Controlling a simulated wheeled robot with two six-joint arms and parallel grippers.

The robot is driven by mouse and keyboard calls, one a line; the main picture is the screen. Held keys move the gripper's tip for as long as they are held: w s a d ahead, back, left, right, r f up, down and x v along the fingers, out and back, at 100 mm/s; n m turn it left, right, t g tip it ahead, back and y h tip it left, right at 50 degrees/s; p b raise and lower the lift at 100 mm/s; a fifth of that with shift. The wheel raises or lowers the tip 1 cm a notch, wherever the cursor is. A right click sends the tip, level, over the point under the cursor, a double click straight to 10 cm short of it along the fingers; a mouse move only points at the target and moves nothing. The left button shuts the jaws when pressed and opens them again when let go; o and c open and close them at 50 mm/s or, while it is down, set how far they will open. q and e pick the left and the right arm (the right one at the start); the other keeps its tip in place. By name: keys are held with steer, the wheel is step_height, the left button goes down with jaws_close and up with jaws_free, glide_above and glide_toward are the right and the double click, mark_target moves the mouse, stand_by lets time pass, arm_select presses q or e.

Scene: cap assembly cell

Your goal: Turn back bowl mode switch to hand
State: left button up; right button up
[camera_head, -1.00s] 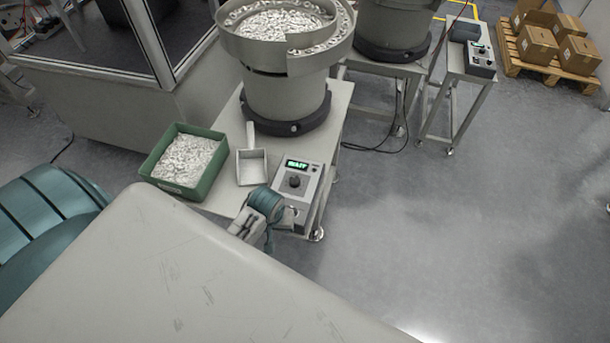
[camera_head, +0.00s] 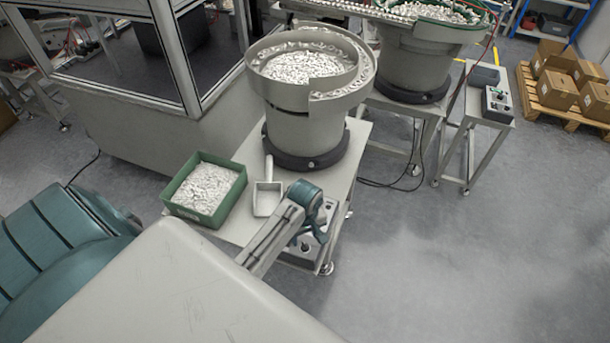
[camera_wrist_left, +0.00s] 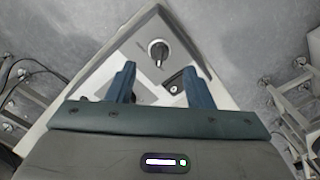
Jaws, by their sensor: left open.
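A grey control box (camera_head: 301,256) stands at the front corner of the near bowl's table, mostly hidden by my left arm in the head view. In the left wrist view, the box (camera_wrist_left: 137,62) carries a black rotary knob (camera_wrist_left: 158,49) with a pale pointer mark. The knob lies just beyond my fingertips, roughly centred between them; I see no contact. My left gripper (camera_wrist_left: 160,76) is open and empty, with its blue fingers apart; it also shows over the box in the head view (camera_head: 312,232). My right gripper is not in view.
A dark switch (camera_wrist_left: 175,84) sits nearer on the box. A bowl feeder (camera_head: 305,125), green bin (camera_head: 177,209) and scoop (camera_head: 267,199) share the table. Another bowl feeder (camera_head: 415,65) and control box (camera_head: 497,104) stand behind right. The floor at right is clear.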

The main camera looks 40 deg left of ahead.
mark_target(305, 245)
arm_select(q)
steer(key=shift+f+p, duration=0.45)
steer(key=shift+f, duration=2.2)
steer(key=c, duration=1)
